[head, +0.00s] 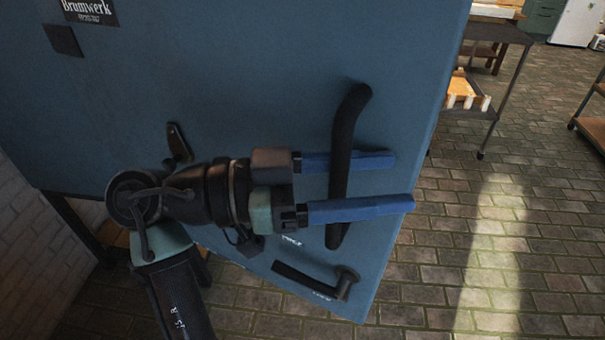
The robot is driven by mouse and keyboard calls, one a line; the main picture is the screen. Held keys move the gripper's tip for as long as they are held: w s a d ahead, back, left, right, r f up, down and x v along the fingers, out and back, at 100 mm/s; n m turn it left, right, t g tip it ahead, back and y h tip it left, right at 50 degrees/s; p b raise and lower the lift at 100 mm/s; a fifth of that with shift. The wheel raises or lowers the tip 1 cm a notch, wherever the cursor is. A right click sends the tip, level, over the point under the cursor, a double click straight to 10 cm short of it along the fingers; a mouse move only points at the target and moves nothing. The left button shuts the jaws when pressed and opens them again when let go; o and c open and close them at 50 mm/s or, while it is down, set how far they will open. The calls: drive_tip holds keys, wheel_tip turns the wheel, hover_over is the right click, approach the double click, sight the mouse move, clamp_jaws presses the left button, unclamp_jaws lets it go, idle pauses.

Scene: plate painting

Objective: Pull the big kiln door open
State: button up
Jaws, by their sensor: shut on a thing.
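The big kiln door (260,80) is a blue panel that fills the left and middle of the head view. A long black bar handle (350,120) stands upright near its right edge, its top bent over. My gripper (403,181) reaches in from the left, its two blue fingers pointing right. The fingers are shut on the handle, one above the other, with their tips past it. A black latch lever (310,281) sits lower on the door, below the fingers. I cannot tell from this view whether the door stands ajar.
A metal rack (505,85) with wooden pieces stands behind the door at the upper right. Another shelf (590,125) is at the right edge. The brick floor (490,250) right of the door is clear. A white brick wall (35,240) is at the lower left.

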drive_tip(key=s+a+m+g+b, duration=0.1)
drive_tip(key=s+a, duration=0.1)
drive_tip(key=a, duration=0.4)
drive_tip(key=shift+s+a+f+m+g, duration=0.15)
drive_tip(key=shift+s+f+m+g, duration=0.1)
drive_tip(key=shift+s+m+g, duration=0.05)
drive_tip(key=w+a+b, duration=0.4)
drive_tip(key=a+b, duration=0.7)
drive_tip(key=a, duration=0.2)
drive_tip(key=shift+a, duration=0.2)
idle(0.8)
drive_tip(key=shift+r, duration=0.1)
idle(0.4)
